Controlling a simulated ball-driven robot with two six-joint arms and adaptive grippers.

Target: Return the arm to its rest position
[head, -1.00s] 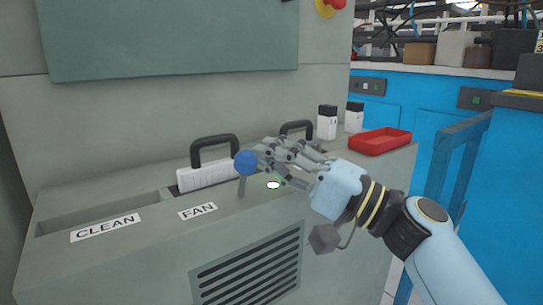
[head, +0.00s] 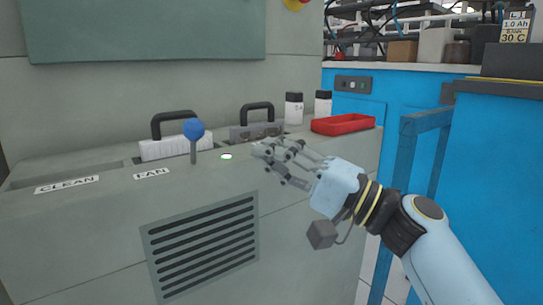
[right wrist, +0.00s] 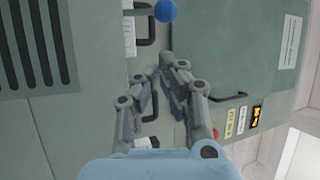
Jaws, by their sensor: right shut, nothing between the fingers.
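My right gripper (head: 265,153) is shut and empty, in front of the grey cabinet. In the head view its fingertips are right of the lever with the blue knob (head: 194,129) and apart from it. The lever stands upright beside a lit green lamp (head: 227,156). In the right wrist view, the gripper's fingers (right wrist: 164,70) come together with nothing held, and the blue knob (right wrist: 165,11) shows above them. My left gripper is not in view.
On the cabinet are a white block with a black handle (head: 168,149), a second handled block (head: 256,132), two white bottles (head: 293,110) and a red tray (head: 343,124). A blue frame (head: 402,178) stands at the right, near my arm.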

